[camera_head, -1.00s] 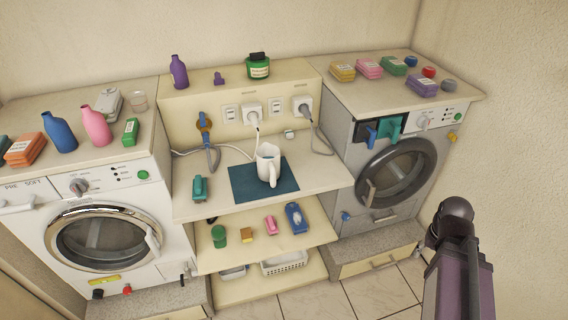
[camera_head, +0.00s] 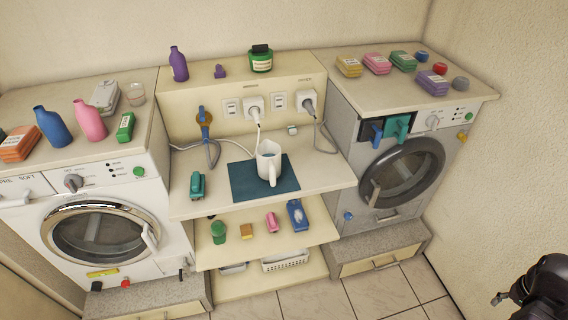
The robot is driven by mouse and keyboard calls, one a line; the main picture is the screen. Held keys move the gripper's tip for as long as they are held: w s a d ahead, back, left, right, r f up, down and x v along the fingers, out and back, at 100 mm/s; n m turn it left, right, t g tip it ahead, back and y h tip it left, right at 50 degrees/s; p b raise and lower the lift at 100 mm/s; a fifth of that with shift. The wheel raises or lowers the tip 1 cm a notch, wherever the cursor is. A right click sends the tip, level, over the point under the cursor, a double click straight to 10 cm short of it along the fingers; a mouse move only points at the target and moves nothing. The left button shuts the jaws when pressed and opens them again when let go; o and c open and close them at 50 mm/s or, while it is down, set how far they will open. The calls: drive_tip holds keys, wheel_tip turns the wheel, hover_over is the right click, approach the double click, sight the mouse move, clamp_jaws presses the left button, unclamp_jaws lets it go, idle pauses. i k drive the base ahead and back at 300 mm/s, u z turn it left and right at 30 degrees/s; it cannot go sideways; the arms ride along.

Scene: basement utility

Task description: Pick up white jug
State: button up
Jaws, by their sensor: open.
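The white jug (camera_head: 266,161) stands upright on a dark blue mat (camera_head: 246,183) on the middle shelf between two washing machines. Its handle faces the front right. My gripper (camera_head: 499,299) shows at the lower right edge, dark and partly cut off by the frame. It is open, empty and well away from the jug.
A teal item (camera_head: 197,185) stands left of the mat. A cable runs from a plug (camera_head: 254,107) down behind the jug. A white washing machine (camera_head: 50,205) stands left, a grey one (camera_head: 345,188) right. Tiled floor (camera_head: 383,292) in front is clear.

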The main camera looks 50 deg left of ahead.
sight(268, 151)
drive_tip(key=z, duration=0.2)
drive_tip(key=k, duration=1.5)
drive_tip(key=u, duration=1)
drive_tip(key=i, duration=1)
drive_tip(key=u, duration=0.05)
